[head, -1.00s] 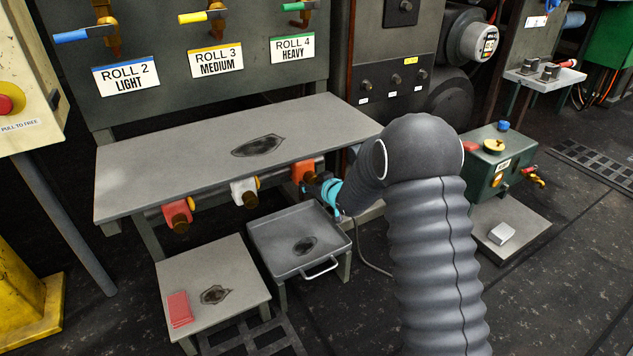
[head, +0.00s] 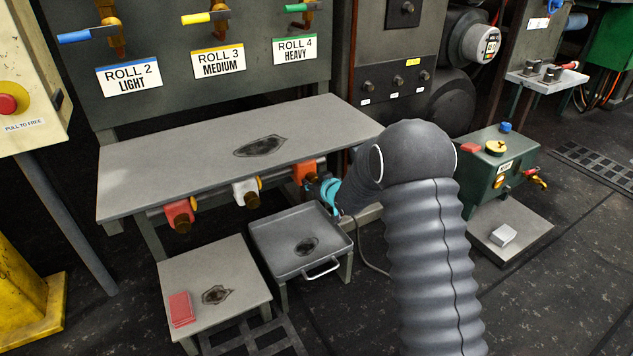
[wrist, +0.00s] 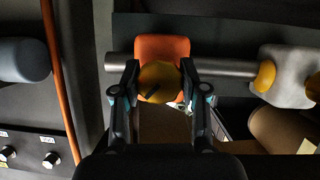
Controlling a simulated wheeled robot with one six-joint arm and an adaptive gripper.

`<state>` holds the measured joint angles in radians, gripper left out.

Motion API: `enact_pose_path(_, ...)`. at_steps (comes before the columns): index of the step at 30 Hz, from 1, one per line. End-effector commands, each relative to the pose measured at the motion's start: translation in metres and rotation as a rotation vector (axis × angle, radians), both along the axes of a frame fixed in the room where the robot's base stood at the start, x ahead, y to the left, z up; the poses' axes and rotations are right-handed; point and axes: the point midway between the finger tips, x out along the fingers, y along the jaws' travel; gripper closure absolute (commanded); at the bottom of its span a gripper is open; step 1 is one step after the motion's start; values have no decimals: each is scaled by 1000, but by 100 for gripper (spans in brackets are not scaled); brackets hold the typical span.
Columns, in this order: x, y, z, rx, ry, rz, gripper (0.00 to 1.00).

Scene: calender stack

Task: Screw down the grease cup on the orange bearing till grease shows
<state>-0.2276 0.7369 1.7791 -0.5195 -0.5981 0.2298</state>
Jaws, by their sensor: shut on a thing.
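The orange bearing (head: 300,173) sits under the right end of the grey bench, and it shows at the top middle of the wrist view (wrist: 160,47). A yellow grease cup (wrist: 158,78) is on the bearing's near face. My gripper (wrist: 160,83) has one finger on each side of the cup and is shut on it. In the head view my gripper (head: 316,186) is at the bearing, and my arm hides part of that area. The cup itself is hard to make out there. I cannot see any grease at the cup.
A white bearing (head: 246,192) and a red bearing (head: 180,214) sit further left under the bench (head: 330,118). A grey tray (head: 283,268) stands below. A small table (head: 235,316) with a red block (head: 181,309) is at the front left. A green unit (head: 490,177) stands right.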

Motion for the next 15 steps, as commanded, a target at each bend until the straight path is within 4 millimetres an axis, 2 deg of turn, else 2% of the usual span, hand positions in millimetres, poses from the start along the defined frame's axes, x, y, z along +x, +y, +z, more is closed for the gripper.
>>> enact_pose_path(8, 4, -1, 6, 68, 43, -9, 92)
enact_pose_path(15, 4, 0, 9, 213, 138, -8, 92)
